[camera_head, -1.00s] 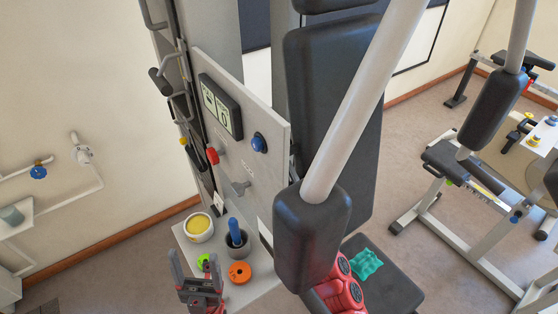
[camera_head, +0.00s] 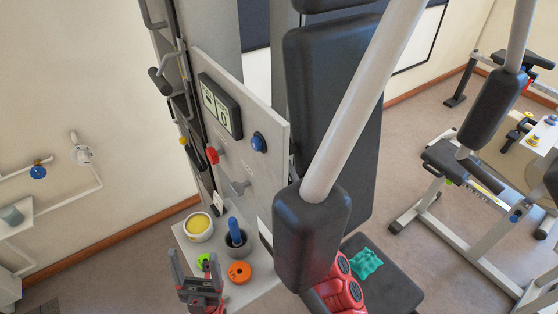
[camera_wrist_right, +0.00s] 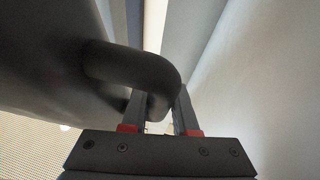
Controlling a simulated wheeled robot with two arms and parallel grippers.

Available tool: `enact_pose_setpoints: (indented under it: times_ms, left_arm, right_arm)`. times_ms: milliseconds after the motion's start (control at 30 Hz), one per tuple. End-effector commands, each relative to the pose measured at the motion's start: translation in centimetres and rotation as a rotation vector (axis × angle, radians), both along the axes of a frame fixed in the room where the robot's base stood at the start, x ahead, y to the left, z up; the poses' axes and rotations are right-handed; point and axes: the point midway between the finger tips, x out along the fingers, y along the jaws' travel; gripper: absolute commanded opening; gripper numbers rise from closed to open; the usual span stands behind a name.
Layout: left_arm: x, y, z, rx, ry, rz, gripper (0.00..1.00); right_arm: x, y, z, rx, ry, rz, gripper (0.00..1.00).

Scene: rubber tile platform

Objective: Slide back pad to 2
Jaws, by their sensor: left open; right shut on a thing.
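The back pad (camera_head: 335,120) is a tall black padded board behind the grey panel and the white press arm in the head view. A roller pad hides part of its lower end. In the right wrist view, my right gripper (camera_wrist_right: 160,100) is shut on a dark curved handle (camera_wrist_right: 125,65) that stands out from a large dark surface, which looks like the pad. My right gripper does not show in the head view. My left gripper (camera_head: 198,272) is open and empty, upright in front of the small shelf, away from the pad. I cannot read any position numbers.
The white press arm (camera_head: 365,100) with its black roller (camera_head: 311,240) crosses in front of the pad. A shelf holds a yellow-topped tub (camera_head: 198,226), a blue-handled item in a cup (camera_head: 236,236) and an orange disc (camera_head: 239,272).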

Motion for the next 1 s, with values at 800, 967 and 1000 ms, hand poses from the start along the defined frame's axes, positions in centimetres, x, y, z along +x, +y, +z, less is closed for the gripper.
enact_pose_setpoints:
  times_ms: [800, 967, 1000]
  left_arm:
    - [0.0, 0.0, 0.6, 0.000, 0.000, 0.000, 0.75]
    - [0.0, 0.0, 0.5, 0.000, 0.000, 0.000, 0.75]
    - [0.0, 0.0, 0.5, 0.000, 0.000, 0.000, 0.75]
  right_arm:
    - [-2.8, -2.2, 0.0, -0.002, 0.001, -0.002, 0.00]
    - [-3.3, -2.4, 0.1, 0.000, -0.002, -0.001, 0.00]
    - [-3.2, -2.4, 0.1, 0.000, -0.002, -0.001, 0.00]
